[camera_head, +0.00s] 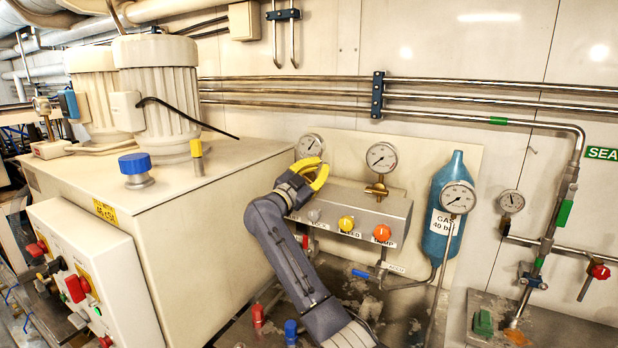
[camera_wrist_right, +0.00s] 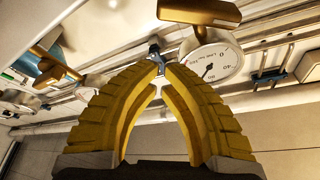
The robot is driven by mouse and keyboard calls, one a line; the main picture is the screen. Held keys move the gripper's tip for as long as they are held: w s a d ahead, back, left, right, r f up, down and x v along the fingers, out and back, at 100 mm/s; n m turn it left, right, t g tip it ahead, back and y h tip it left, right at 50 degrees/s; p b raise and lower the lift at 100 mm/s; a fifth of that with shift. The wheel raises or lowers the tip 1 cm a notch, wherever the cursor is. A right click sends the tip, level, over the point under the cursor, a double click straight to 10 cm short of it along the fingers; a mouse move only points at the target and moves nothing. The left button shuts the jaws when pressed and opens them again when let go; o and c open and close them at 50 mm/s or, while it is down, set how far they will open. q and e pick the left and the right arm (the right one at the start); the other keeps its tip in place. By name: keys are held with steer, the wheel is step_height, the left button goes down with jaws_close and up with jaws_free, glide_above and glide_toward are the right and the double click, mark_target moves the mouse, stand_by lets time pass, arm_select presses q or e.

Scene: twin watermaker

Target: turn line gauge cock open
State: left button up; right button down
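The line gauge (camera_head: 310,146) is a white dial on the back panel, left of a second gauge (camera_head: 382,158). My right gripper hides its cock in the head view. The right wrist view looks upside down; there the dial (camera_wrist_right: 214,62) has a brass cock (camera_wrist_right: 200,12) above it, to the right of the fingertips and apart from them. My right gripper (camera_head: 322,165) is in front of the panel, just below the line gauge. Its yellow fingers (camera_wrist_right: 161,68) converge at the tips, with nothing held between them. My left gripper is out of view.
A steel box (camera_head: 355,205) with several coloured knobs is below the gauges. The second gauge has its own brass cock (camera_head: 377,190). A blue gas cylinder (camera_head: 440,230) stands to the right. A large beige cabinet (camera_head: 200,210) with motors fills the left. Pipes (camera_head: 480,103) run along the wall.

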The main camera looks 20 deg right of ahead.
mark_target(307, 177)
steer(key=shift+w+d, duration=0.3)
steer(key=shift+w, duration=0.1)
steer(key=shift+w+a+f, duration=0.2)
steer(key=shift+a+f, duration=0.05)
steer(key=shift+f, duration=0.3)
steer(key=shift+w+a+f, duration=0.2)
steer(key=shift+f, duration=0.3)
steer(key=shift+w+a+f, duration=0.2)
steer(key=shift+a+f, duration=0.05)
steer(key=shift+f, duration=0.3)
